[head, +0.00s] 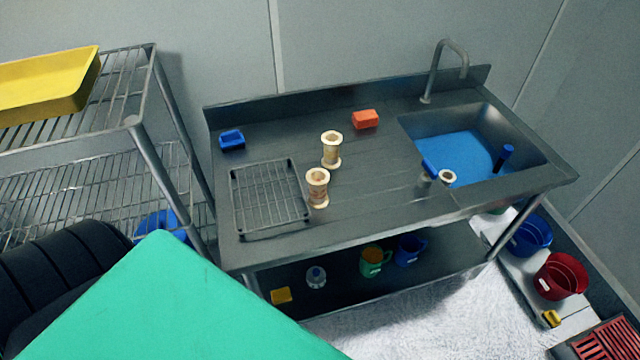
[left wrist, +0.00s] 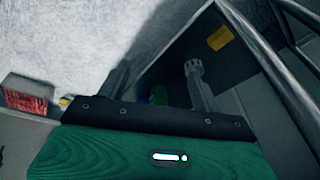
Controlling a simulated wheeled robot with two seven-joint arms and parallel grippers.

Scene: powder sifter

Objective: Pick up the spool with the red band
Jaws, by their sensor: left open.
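Two pale wooden spools stand upright on the metal counter in the head view. The nearer spool (head: 317,189) is beside the wire rack and has a faint reddish-brown band. The farther spool (head: 332,151) is behind it and looks plainer yellowish. A smaller pale round top (head: 447,177) by the sink may be a third spool, seen from above. My left gripper (left wrist: 157,80) is open and empty in the left wrist view, pointing at the floor and lower shelf, away from the spools. Its fingers do not show in the head view. My right gripper is not in view.
The wire rack (head: 268,197) is left of the nearer spool. A blue block (head: 231,140) and an orange block (head: 365,119) lie at the back. The sink (head: 455,150) is at right. A wire shelf (head: 60,195) stands left. Clear counter lies between spools and sink.

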